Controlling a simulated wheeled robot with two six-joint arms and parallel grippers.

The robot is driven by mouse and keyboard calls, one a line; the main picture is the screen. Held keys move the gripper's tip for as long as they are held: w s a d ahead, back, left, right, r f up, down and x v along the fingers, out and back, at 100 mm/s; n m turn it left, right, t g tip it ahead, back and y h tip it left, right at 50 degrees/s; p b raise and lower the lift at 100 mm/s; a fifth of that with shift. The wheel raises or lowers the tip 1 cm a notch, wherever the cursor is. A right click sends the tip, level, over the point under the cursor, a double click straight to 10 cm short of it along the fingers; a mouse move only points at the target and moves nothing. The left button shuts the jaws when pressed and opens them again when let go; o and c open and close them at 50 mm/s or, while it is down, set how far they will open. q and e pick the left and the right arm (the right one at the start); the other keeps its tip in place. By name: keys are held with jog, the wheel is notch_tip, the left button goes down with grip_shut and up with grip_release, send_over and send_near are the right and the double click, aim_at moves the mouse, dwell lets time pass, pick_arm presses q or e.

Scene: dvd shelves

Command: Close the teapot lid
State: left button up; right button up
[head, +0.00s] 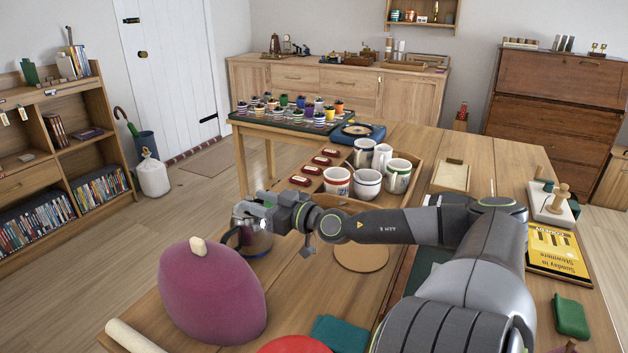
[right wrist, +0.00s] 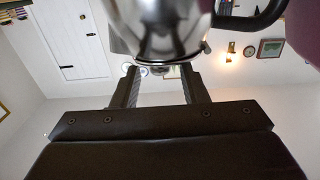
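The shiny metal teapot (head: 257,243) with a black handle stands on the wooden table, partly hidden behind my right gripper and the purple cosy. In the right wrist view the teapot (right wrist: 160,25) fills the top middle, its black handle to the right. My right gripper (head: 252,205) is at the teapot's top. Its two fingers (right wrist: 160,80) stand apart on either side of a small part below the pot's rim in the picture. I cannot tell whether they touch it. The lid's position is unclear. My left gripper is not in view.
A purple tea cosy (head: 212,290) stands close in front of the teapot. A wooden tray with several mugs (head: 367,183) is behind my right forearm. A round cork mat (head: 362,256) lies right of the teapot. A rolling-pin-like object (head: 133,337) lies at the front left.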

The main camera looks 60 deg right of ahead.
jog(key=s+p, duration=0.2)
jog(key=s, duration=0.2)
jog(key=shift+d, duration=0.15)
jog(key=p, duration=0.4)
send_near(253, 199)
jog(key=s, duration=0.4)
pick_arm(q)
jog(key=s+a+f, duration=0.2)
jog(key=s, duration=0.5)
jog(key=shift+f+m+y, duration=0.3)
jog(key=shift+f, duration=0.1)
pick_arm(e)
jog(key=shift+s+d+f, duration=0.1)
jog(key=shift+s+d, duration=0.05)
jog(key=shift+s, duration=0.95)
pick_arm(q)
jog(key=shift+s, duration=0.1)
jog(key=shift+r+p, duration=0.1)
jog(key=shift+p, duration=0.2)
